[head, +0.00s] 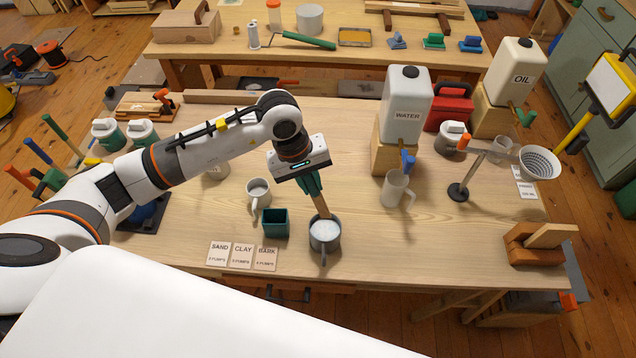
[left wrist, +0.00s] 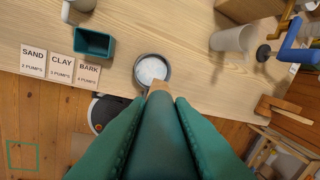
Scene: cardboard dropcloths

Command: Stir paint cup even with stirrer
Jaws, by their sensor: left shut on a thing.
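The paint cup (head: 325,246) is a grey metal mug with whitish contents, upright near the table's front edge. It also shows in the left wrist view (left wrist: 138,72), just past my fingertips. My left gripper (head: 313,188), with green fingers, is shut on the wooden stirrer (head: 321,206). The stirrer points down and its lower end reaches the cup's mouth; I cannot tell how deep it goes. In the left wrist view the stirrer (left wrist: 159,87) shows as a short tan piece between the fingers. My right gripper is not in view.
A teal square container (head: 275,225) and a white mug (head: 258,193) stand left of the cup. Sand, clay and bark cards (head: 243,256) lie at the front edge. A pale mug (head: 395,190) stands under the water jug (head: 405,105).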

